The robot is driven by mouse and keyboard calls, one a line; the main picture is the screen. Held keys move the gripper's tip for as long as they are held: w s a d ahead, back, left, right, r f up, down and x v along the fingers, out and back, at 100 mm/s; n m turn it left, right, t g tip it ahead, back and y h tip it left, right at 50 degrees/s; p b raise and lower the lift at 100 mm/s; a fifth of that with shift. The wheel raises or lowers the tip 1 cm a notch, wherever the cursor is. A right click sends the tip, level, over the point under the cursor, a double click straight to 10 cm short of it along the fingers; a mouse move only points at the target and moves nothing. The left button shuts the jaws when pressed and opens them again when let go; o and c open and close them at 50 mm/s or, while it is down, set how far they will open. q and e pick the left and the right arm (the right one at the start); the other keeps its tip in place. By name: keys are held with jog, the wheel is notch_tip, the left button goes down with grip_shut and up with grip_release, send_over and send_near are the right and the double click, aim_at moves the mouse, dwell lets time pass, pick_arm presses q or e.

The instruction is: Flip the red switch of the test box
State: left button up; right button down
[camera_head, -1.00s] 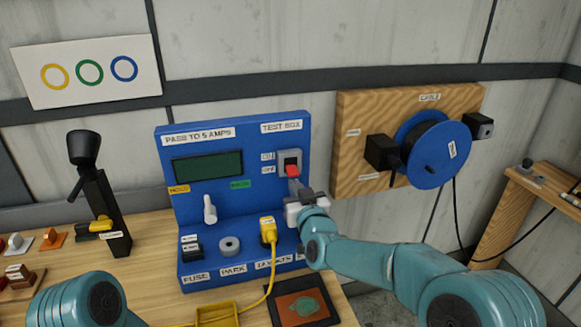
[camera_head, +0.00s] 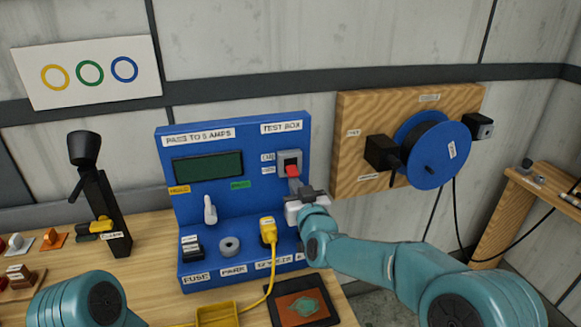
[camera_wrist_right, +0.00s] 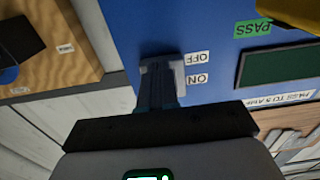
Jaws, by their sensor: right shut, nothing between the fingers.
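The blue test box (camera_head: 245,128) stands on the bench against the wall. Its red switch (camera_head: 291,171) sits in a grey plate (camera_head: 289,157) at the upper right of the panel, beside small ON and OFF labels. My right gripper (camera_head: 294,182) is shut and empty, its fingertips at the lower part of the red switch; I cannot tell whether they touch it. In the right wrist view, the shut fingers (camera_wrist_right: 157,90) reach to the grey switch plate (camera_wrist_right: 178,68) and hide the red switch. My left arm shows at the lower left, but its gripper is out of view.
A yellow plug (camera_head: 267,228) with a yellow cable is in the box's lower panel, left of my right gripper. A blue cable reel (camera_head: 438,155) on a wooden board is to the right. A black stand (camera_head: 108,215) is to the left.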

jog(key=shift+s+d+r, duration=0.1)
jog(key=shift+s+r, duration=0.3)
jog(key=shift+r, duration=0.45)
dwell(0.4)
jog(key=shift+r+p, duration=0.3)
jog(key=shift+f, duration=0.15)
dwell(0.3)
jog(key=shift+f+b, duration=0.3)
jog(key=shift+b, duration=0.4)
jog(key=shift+r, duration=0.1)
jog(key=s+d+r, duration=0.1)
jog(key=s+r, duration=0.3)
jog(key=r, duration=0.1)
jog(key=shift+s+d, duration=0.3)
jog(key=shift+s, duration=0.1)
jog(key=shift+s+f, duration=0.1)
jog(key=shift+f, duration=0.05)
